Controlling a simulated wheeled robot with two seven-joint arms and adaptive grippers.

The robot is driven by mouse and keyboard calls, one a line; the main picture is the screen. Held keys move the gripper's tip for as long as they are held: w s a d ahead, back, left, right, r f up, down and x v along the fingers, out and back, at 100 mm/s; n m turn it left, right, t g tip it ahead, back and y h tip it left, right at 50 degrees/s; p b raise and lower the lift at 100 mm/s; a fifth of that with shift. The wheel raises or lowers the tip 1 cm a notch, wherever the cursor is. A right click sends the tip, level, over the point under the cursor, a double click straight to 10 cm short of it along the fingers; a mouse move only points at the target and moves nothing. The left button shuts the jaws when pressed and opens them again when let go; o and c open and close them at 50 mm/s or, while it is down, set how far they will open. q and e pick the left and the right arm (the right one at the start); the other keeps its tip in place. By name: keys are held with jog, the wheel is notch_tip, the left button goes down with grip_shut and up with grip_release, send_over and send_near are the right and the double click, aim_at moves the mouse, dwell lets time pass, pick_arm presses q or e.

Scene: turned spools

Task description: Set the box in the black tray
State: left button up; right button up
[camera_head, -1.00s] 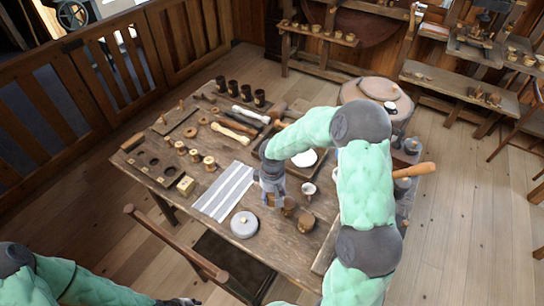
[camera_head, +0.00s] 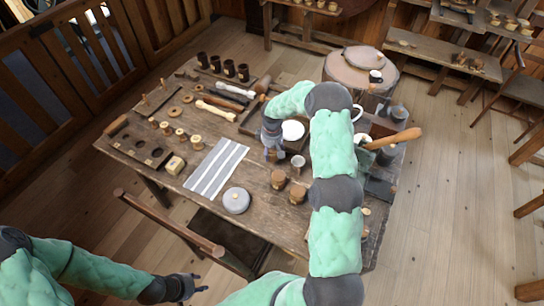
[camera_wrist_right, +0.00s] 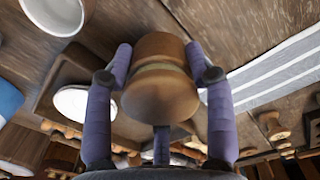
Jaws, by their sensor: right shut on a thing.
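A small round wooden box (camera_wrist_right: 160,80) with a pale band shows in the right wrist view, between the fingers of my right gripper (camera_wrist_right: 160,88). In the head view my right gripper (camera_head: 272,152) is over the table's middle, and the box is mostly hidden there. A dark tray (camera_head: 249,123) with a white dish (camera_head: 293,131) lies just behind this gripper, partly covered by my arm. In the wrist view the dark tray (camera_wrist_right: 50,75) is left of the box. My left gripper (camera_head: 199,284) is empty and open, in front of the table.
Two brown wooden pots (camera_head: 278,179) and a pale cup (camera_head: 298,161) stand near my right gripper. A striped cloth (camera_head: 217,168) and a grey round lidded pot (camera_head: 236,200) lie to the left. A mallet handle (camera_head: 393,139) sticks out at right. A chair back (camera_head: 168,222) stands in front.

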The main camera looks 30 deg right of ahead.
aim_at(272, 155)
jog(key=shift+w+d+f, duration=0.3)
jog(key=shift+w+f, duration=0.2)
jog(key=shift+f, duration=0.2)
jog(key=shift+w+d+f, duration=0.3)
jog(key=shift+w+f, duration=0.15)
jog(key=shift+f, duration=0.2)
notch_tip(272, 155, down, 3)
jog(key=shift+w+f+b, duration=0.1)
jog(key=shift+f+b, duration=0.05)
jog(key=shift+b, duration=0.3)
jog(key=o, duration=1.2)
jog(key=shift+f, duration=0.1)
